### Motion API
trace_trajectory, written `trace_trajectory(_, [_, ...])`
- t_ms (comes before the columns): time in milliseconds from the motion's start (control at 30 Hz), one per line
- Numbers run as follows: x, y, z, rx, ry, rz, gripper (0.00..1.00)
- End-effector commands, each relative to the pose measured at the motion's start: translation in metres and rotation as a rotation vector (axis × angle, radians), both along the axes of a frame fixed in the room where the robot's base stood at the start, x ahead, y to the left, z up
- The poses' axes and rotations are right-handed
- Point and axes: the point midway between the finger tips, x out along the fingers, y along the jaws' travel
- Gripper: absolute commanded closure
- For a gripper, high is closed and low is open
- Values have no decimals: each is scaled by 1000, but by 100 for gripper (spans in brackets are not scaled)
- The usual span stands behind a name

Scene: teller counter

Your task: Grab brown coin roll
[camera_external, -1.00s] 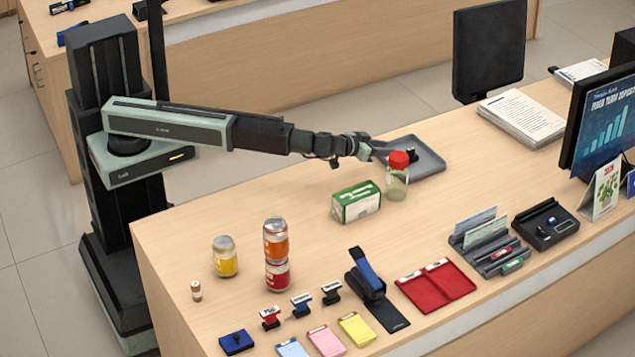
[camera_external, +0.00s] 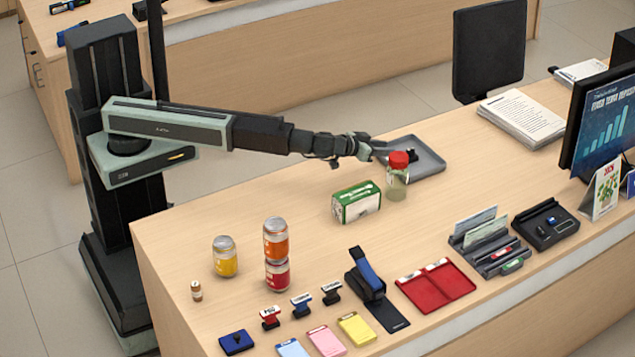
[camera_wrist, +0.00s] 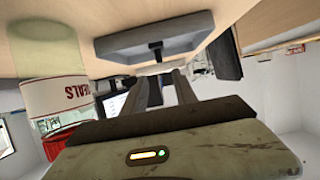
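A small brown-and-white roll (camera_external: 196,290), which looks like the brown coin roll, stands upright near the counter's left end, left of the cans. It does not show in the wrist view. My gripper (camera_external: 376,147) is far from it, up and to the right, over the far side of the counter beside a grey tray. In the wrist view my gripper's fingers (camera_wrist: 166,88) appear apart with nothing between them.
The grey tray (camera_external: 428,163) holds a small black item. A red-lidded jar (camera_external: 397,183) and green-and-white box (camera_external: 356,203) stand near my gripper. A yellow can (camera_external: 225,262) and stacked cans (camera_external: 276,246) stand right of the roll. Counter between box and cans is clear.

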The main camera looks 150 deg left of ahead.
Motion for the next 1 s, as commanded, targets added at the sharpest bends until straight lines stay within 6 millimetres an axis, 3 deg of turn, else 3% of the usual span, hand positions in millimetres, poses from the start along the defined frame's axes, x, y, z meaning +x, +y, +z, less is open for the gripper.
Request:
trace_trajectory(33, [0, 0, 0, 0, 0, 0, 63])
trace_trajectory(100, [0, 0, 0, 0, 0, 0, 51])
trace_trajectory(367, [0, -1, 1, 0, 1, 0, 51])
trace_trajectory(467, [5, -20, 19, 3, 18, 0, 51])
trace_trajectory(567, [15, -73, 63, 16, 66, 5, 51])
trace_trajectory(600, [19, -101, 84, 27, 90, 11, 51])
trace_trajectory(800, [21, -218, 168, 102, 182, 46, 51])
trace_trajectory(900, [24, -273, 200, 140, 207, 43, 51])
trace_trajectory(1000, [34, -322, 212, 166, 221, 13, 51])
